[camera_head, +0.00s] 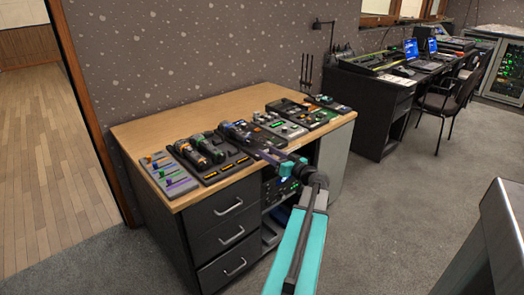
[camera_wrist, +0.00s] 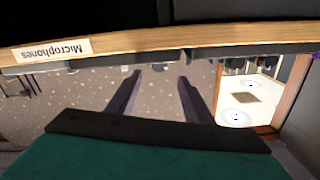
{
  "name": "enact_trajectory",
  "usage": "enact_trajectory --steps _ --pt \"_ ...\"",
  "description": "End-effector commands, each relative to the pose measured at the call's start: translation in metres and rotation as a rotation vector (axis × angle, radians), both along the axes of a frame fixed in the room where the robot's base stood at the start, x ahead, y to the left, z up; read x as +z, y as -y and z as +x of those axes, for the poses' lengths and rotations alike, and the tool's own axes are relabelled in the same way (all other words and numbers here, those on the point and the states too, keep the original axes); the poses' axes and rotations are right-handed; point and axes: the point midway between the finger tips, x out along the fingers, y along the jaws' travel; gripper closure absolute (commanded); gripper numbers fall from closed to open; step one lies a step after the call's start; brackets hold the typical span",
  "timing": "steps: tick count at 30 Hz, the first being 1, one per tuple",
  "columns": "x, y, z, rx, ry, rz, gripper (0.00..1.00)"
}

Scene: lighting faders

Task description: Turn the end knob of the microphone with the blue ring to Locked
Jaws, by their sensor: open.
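A dark cradle (camera_head: 210,177) on the wooden desk holds several dark microphones side by side. One microphone (camera_head: 187,152) shows orange and another (camera_head: 208,149) shows green. A further one (camera_head: 233,130) at the right looks bluish, but it is too small to make out its ring or knob setting. No microphone shows clearly in the wrist view.
A fader panel (camera_head: 167,175) lies at the desk's left end. More control boxes (camera_head: 288,127) crowd its right side. A label reading "Microphones" (camera_wrist: 52,51) appears upside down on a wooden edge in the wrist view. Bare desktop (camera_head: 150,130) lies behind the devices.

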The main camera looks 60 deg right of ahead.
Motion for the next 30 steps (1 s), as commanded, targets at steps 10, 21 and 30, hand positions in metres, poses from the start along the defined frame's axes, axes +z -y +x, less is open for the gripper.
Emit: enact_trajectory --steps 10,21,30 --pt "0.000 -0.013 -0.037 0.000 -0.001 -0.001 0.53" --pt "0.000 -0.014 -0.040 0.001 -0.001 -0.001 0.53" --pt "0.001 -0.013 -0.040 0.004 -0.007 -0.049 0.53"
